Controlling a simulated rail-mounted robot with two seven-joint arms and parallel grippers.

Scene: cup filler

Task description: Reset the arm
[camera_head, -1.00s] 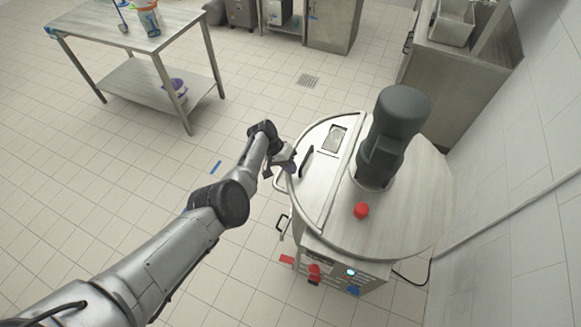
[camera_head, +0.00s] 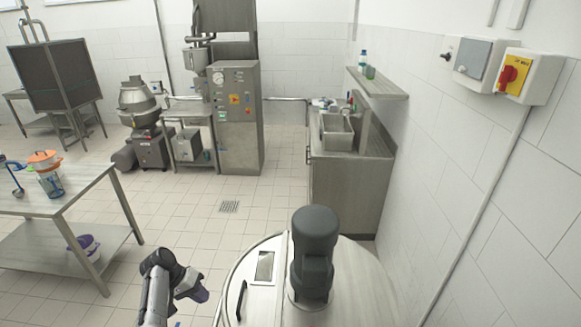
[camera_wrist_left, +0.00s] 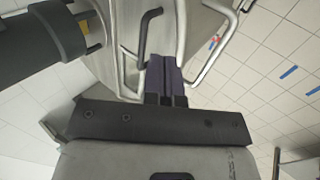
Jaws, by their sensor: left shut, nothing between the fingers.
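My left gripper (camera_head: 201,295) is at the bottom of the head view, just left of the round steel machine (camera_head: 350,262), with floor tiles showing between them. In the left wrist view its two dark fingers (camera_wrist_left: 165,66) are together with nothing between them. Beyond the fingers in that view are the machine's steel lid (camera_wrist_left: 185,30), a dark bar handle (camera_wrist_left: 146,38) and a bent metal rail. I cannot tell from the wrist view whether the fingertips touch anything. My right gripper is not in view.
A dark motor (camera_head: 313,250) stands on the machine's top. A steel table (camera_head: 65,205) with an orange-lidded container (camera_head: 46,170) is at the left. A sink counter (camera_head: 345,165) stands behind the machine by the right wall. Open tiled floor lies between.

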